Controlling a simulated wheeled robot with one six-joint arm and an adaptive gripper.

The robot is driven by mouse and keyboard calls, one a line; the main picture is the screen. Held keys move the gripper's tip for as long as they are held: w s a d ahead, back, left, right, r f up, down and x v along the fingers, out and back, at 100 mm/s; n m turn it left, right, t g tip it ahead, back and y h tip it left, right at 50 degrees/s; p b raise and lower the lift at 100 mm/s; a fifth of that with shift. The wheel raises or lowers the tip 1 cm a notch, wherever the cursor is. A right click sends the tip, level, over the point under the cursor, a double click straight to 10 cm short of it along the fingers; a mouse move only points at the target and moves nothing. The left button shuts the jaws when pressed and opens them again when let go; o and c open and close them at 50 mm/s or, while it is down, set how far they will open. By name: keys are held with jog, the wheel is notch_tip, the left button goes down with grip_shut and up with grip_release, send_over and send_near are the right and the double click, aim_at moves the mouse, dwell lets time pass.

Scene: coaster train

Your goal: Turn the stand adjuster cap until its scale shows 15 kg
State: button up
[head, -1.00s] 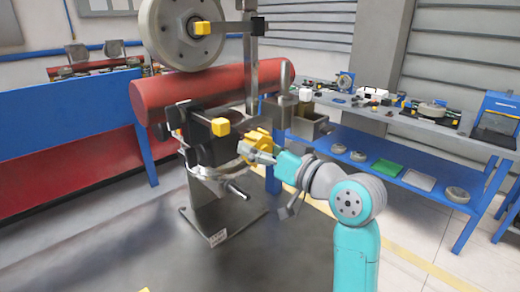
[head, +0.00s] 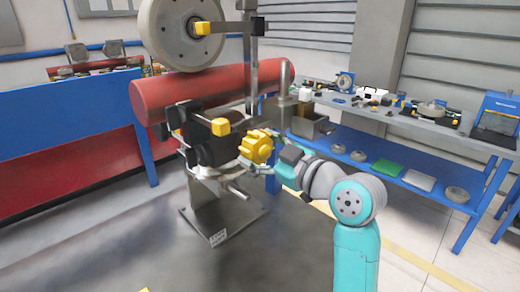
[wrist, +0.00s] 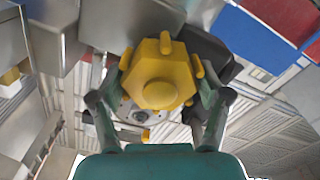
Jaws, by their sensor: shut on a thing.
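The stand adjuster cap is a yellow, lobed knob (head: 257,147) on the right side of the dark stand (head: 205,200). I cannot make out a scale or a kg mark in either view.
A yellow-ended bar (head: 220,127) juts out just above left of the cap. A metal lever (head: 238,191) sticks out below. A red cylinder (head: 190,92) and a large wheel (head: 180,35) are above. A blue-framed workbench (head: 400,112) stands behind right.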

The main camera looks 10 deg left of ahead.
jog(key=n, duration=0.4)
jog(key=shift+n, duration=2.2)
jog(key=o, duration=1.1)
jog(key=shift+o, duration=0.2)
jog(key=v, duration=1.2)
